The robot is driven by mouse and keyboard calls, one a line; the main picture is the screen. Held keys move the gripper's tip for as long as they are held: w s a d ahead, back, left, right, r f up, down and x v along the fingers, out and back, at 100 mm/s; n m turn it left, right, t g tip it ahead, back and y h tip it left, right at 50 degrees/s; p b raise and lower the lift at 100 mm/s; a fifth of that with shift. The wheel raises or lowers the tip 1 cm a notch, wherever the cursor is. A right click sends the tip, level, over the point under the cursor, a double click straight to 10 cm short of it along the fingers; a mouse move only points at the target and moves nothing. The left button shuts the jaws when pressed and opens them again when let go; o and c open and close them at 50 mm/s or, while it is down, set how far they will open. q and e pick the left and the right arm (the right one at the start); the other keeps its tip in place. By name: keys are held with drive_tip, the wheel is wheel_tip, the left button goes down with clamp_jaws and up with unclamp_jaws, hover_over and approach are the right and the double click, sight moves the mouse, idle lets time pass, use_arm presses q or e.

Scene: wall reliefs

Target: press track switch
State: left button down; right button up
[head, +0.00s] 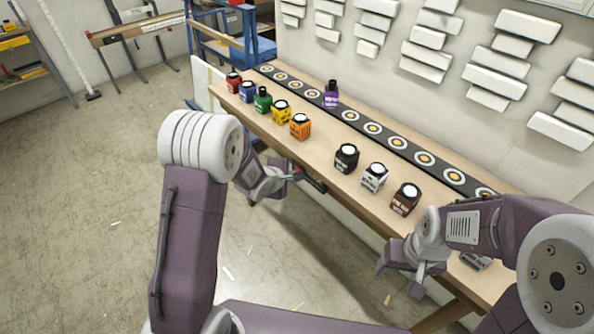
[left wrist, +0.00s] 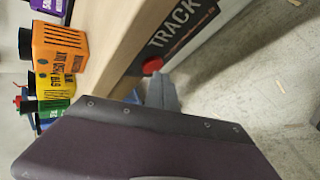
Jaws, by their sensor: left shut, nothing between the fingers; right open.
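The track switch is a red button (left wrist: 152,66) on a dark panel lettered TRACK (left wrist: 182,32), on the front side of the table. In the head view the panel (head: 315,183) shows as a dark strip below the table's front edge. My left gripper (head: 291,173) is shut and empty, right at the panel. In the left wrist view its grey fingertips (left wrist: 157,80) overlap the button's lower edge; I cannot tell whether they touch it. My right gripper (head: 399,275) is open and empty, in front of the table's near right part.
Several coloured jars stand on the wooden table, among them an orange one (head: 300,126) and a black one (head: 346,158). A purple bottle (head: 331,95) is on the dark track (head: 348,114) with ringed discs. White wall reliefs (head: 495,82) hang behind.

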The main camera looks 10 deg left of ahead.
use_arm(q)
drive_tip(key=shift+w+d, duration=0.2)
drive_tip(key=s+a+p, duration=0.2)
drive_tip(key=s+a, duration=0.2)
drive_tip(key=s, duration=0.1)
drive_tip(key=shift+s, duration=0.2)
idle(0.7)
drive_tip(key=shift+a+r, duration=0.1)
